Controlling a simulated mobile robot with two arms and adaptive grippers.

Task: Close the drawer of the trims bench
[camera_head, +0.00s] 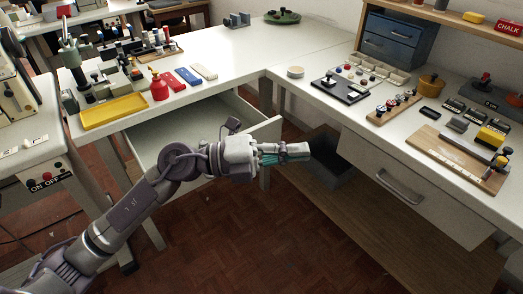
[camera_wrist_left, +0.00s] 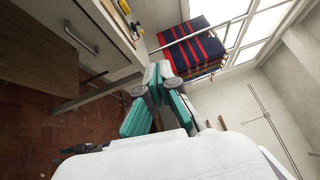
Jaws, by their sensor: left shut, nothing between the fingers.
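A pale drawer (camera_head: 232,108) under the back-left bench (camera_head: 225,62) stands pulled out, its inside visible from above. My left arm crosses in front of it and hides much of its front. My left gripper (camera_head: 303,151) is shut and empty, pointing right, near the drawer's right front corner in the picture; I cannot tell whether it touches. In the left wrist view the closed teal-sided fingers (camera_wrist_left: 160,74) show. A second drawer (camera_head: 405,190) with a bar handle, under the right bench (camera_head: 340,118), looks shut. Its handle (camera_wrist_left: 82,38) appears in the left wrist view. My right gripper is not in view.
A dark bin (camera_head: 328,165) stands under the corner where the benches meet. The brown floor (camera_head: 225,240) before the benches is clear.

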